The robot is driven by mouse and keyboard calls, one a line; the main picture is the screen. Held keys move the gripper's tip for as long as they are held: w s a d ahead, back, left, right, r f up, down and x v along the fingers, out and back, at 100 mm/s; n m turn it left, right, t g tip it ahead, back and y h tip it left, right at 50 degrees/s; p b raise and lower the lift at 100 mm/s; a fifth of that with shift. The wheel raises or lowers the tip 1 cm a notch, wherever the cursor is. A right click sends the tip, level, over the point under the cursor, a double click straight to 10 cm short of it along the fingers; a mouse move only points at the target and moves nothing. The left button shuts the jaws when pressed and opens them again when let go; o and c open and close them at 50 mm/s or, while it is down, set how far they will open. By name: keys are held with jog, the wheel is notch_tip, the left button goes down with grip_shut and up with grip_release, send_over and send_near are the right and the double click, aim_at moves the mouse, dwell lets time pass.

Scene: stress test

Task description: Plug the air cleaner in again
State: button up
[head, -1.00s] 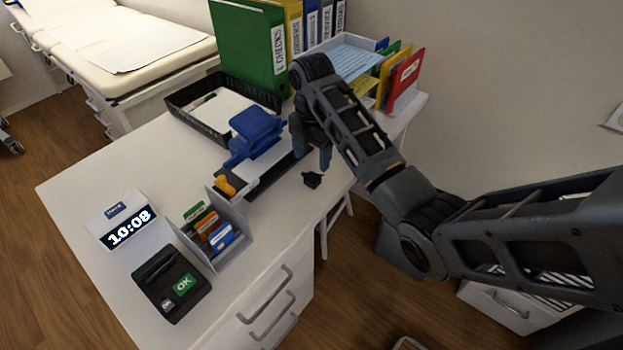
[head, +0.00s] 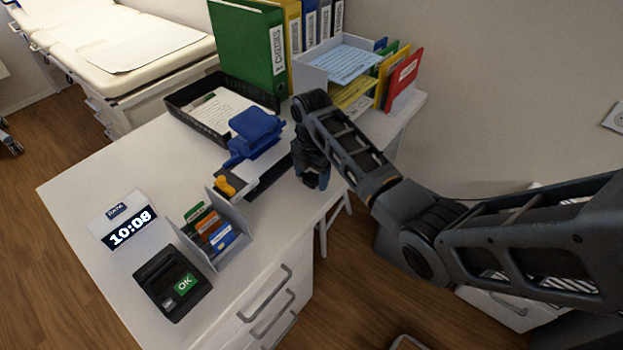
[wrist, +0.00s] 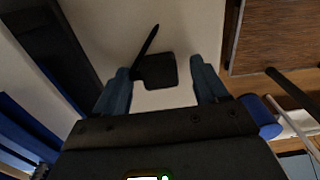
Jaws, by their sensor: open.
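A black plug (wrist: 157,70) lies on the white desk near its right edge, with a dark stalk, cord or prong, running up from it in the wrist view. My gripper (wrist: 163,85) is open, with one finger on each side of the plug and gaps visible between. In the head view my gripper (head: 311,182) points down at the desk and mostly hides the plug. A wall socket (head: 617,118) shows at the far right edge. A white slatted unit (head: 495,309), possibly the air cleaner, stands low behind my arm and is partly hidden.
A blue hole punch (head: 255,133) and a dark strip lie left of my gripper. A card holder (head: 233,252), card terminal (head: 172,284) and clock (head: 122,222) stand nearer. A black tray (head: 190,118), binders and a file sorter (head: 318,68) stand behind.

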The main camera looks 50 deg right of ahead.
aim_at(311, 176)
jog(key=shift+c, duration=0.3)
jog(key=c, duration=1)
jog(key=shift+r, duration=0.1)
jog(key=shift+r, duration=0.5)
notch_tip(311, 176, up, 2)
jog(key=shift+w+r+b, duration=0.1)
jog(key=shift+r+b, duration=0.15)
jog(key=shift+b, duration=0.05)
jog(key=shift+s+d+r+p, duration=0.5)
jog(key=shift+s+d+r, duration=0.65)
jog(key=shift+s, duration=0.55)
jog(key=shift+s+d+r+p, duration=0.55)
jog(key=shift+s+d+r, duration=0.3)
jog(key=shift+s+r, duration=0.65)
jog(key=shift+s+d+r+p, duration=0.5)
jog(key=shift+s+d+r, duration=0.55)
jog(key=shift+s, duration=0.85)
jog(key=shift+a, duration=0.1)
